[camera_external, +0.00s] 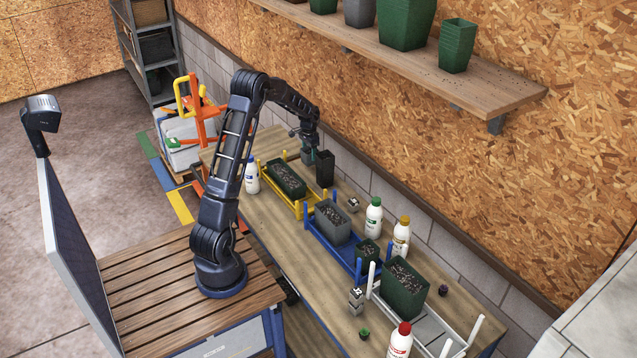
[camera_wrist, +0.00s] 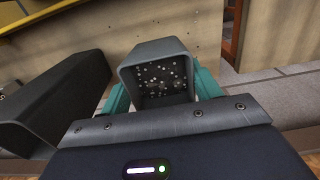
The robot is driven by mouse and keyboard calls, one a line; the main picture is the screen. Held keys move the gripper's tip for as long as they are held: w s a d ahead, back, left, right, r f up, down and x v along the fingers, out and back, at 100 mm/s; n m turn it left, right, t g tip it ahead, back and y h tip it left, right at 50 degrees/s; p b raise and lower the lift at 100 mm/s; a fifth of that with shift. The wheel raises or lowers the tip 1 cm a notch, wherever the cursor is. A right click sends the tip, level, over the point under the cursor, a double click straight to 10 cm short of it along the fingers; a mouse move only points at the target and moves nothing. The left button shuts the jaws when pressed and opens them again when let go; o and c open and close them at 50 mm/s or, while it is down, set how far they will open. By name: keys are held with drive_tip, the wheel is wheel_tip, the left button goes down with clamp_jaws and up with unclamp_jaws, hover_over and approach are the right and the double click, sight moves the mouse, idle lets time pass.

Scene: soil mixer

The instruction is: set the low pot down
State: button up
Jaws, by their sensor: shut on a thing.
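The low pot (camera_wrist: 160,80) is grey, squarish and holds dark soil with pale specks. In the wrist view it sits between the teal fingers of my gripper (camera_wrist: 160,90), which is shut on it. In the external view my gripper (camera_external: 309,147) is over the far part of the workbench, and the low pot (camera_external: 307,157) shows small and partly hidden below it. I cannot tell whether the pot touches the bench (camera_external: 262,218).
A tall black pot (camera_external: 325,168) stands close beside my gripper; it fills the left of the wrist view (camera_wrist: 60,100). A yellow rack (camera_external: 298,207) with a soil-filled planter (camera_external: 286,180) is nearby. A blue rack (camera_external: 335,250), a grey planter (camera_external: 332,221) and several bottles stand farther along.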

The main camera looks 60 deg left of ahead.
drive_tip(key=shift+f, duration=2)
drive_tip(key=shift+f, duration=0.1)
drive_tip(key=o, duration=1)
